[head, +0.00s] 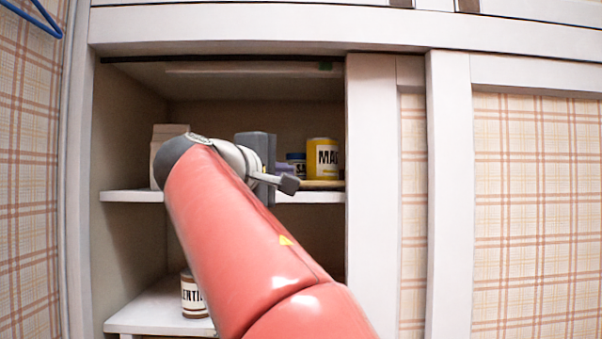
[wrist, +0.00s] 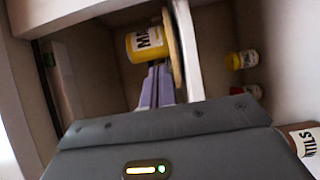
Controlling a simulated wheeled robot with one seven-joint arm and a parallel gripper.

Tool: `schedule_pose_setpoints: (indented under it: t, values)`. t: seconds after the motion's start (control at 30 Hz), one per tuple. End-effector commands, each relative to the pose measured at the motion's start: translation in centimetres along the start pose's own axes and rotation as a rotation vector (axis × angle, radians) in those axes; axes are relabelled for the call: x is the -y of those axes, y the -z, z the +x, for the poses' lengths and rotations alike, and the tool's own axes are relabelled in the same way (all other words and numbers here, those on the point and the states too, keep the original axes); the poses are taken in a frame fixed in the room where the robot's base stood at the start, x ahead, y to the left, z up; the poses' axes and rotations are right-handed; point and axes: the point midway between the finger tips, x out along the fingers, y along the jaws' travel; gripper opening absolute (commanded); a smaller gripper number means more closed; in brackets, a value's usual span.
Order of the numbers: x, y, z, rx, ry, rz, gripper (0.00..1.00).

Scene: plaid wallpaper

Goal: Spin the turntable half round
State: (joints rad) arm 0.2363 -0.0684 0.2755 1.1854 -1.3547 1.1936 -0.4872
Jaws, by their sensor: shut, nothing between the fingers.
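The turntable (head: 320,185) is a thin tan disc on the upper shelf of the cupboard, partly hidden by my arm. In the wrist view its edge (wrist: 175,58) shows tilted beside the white shelf edge. A yellow can (head: 323,158) lettered "MA" stands on it. My gripper (head: 257,148) is at the front of the upper shelf, left of the can.
A white carton (head: 163,150) stands left on the upper shelf. A brown can (head: 193,296) is on the lower shelf, with yellow and red-lidded jars (wrist: 242,60) also below. A white cupboard post (head: 372,200) bounds the opening on the right.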

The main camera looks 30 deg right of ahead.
Motion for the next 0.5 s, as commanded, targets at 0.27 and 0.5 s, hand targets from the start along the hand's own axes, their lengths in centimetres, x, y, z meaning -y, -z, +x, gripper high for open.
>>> schedule_pose_setpoints:
  t: [0.27, 0.5]
  values:
    - [-0.1, -0.3, 2.9, 0.011, 0.002, 0.001, 0.00]
    - [-0.1, -0.4, 8.1, 0.011, 0.002, 0.000, 0.00]
